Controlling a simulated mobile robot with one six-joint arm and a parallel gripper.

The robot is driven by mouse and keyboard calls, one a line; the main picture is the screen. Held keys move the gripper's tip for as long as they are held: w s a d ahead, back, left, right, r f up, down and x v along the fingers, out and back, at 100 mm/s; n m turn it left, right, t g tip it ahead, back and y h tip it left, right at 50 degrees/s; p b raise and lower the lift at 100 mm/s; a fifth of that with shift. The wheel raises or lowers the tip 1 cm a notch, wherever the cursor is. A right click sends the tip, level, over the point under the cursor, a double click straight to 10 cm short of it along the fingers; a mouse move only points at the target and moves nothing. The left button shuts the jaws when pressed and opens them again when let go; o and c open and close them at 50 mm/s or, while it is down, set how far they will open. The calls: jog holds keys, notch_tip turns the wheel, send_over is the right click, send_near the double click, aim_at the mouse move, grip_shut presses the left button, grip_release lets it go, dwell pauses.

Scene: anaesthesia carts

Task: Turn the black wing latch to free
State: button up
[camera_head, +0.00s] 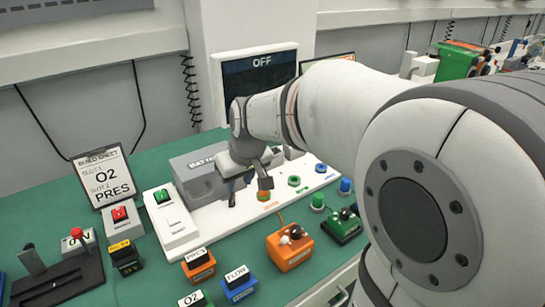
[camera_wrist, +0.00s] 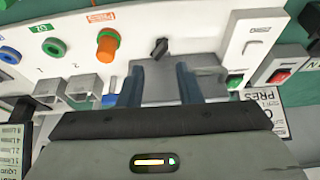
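The black wing latch (camera_wrist: 158,48) shows in the wrist view on the white panel at the edge of a grey block. Its wing stands slightly tilted. My gripper (camera_wrist: 158,84) is open; its two blue-grey fingers are apart, with the latch between their lines and just beyond the tips. Nothing is between the fingers, and no contact with the latch shows. In the head view my gripper (camera_head: 249,190) points down over the white panel (camera_head: 218,218), in front of the grey battery box (camera_head: 190,168). I cannot make out the latch clearly there.
An orange knob (camera_wrist: 107,43) and green-ringed port (camera_wrist: 54,47) sit beside the latch. A green switch (camera_head: 162,196) and red switch (camera_head: 119,214) stand left. Orange (camera_head: 290,247) and green (camera_head: 341,226) modules lie in front. The screen (camera_head: 260,72) behind reads OFF.

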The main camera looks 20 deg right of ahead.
jog(key=s+d+r+m+p, duration=0.2)
jog(key=s+r+p, duration=1.1)
jog(key=s+r, duration=0.1)
jog(key=shift+s+d+g+h+p, duration=0.3)
jog(key=shift+s+d+h+p, duration=0.1)
jog(key=shift+s, duration=0.35)
